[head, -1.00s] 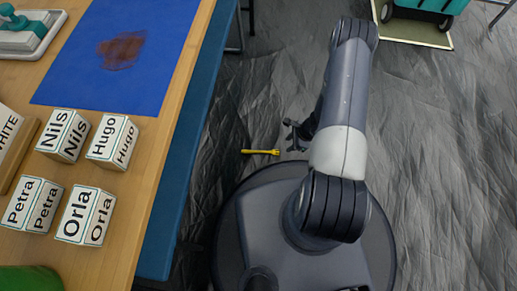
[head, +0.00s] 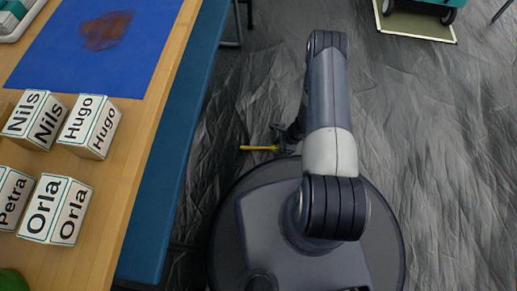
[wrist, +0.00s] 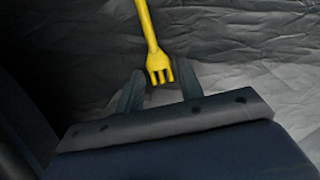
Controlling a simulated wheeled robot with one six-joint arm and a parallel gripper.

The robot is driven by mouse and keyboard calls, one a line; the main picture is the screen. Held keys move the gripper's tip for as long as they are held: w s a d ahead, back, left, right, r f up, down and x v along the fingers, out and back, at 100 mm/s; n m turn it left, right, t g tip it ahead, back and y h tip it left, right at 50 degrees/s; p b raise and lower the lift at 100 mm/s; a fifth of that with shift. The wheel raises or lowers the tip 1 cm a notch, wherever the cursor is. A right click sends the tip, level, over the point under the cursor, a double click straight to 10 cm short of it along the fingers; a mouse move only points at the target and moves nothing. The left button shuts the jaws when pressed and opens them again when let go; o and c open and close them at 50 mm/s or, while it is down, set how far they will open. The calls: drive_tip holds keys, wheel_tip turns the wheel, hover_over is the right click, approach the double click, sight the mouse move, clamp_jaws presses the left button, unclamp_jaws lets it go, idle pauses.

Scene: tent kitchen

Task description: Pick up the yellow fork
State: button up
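The yellow fork (head: 259,148) lies on the dark, wrinkled floor sheet, between the table and my base. In the head view its handle points left and its tined end is at my gripper (head: 283,138). In the wrist view the fork (wrist: 153,45) runs down from the top edge, with its tines between the two fingers of my gripper (wrist: 160,85). The fingers stand apart on either side of the tines, with a gap to each side. I cannot tell how high the fingers are above the floor.
A wooden table (head: 110,190) with a blue bench (head: 165,185) along its side stands on the left. A teal wheeled thing on a light board (head: 415,25) is at the top right. The floor on the right is clear.

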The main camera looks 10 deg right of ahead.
drive_tip(key=shift+c, duration=0.4)
drive_tip(key=c, duration=0.6)
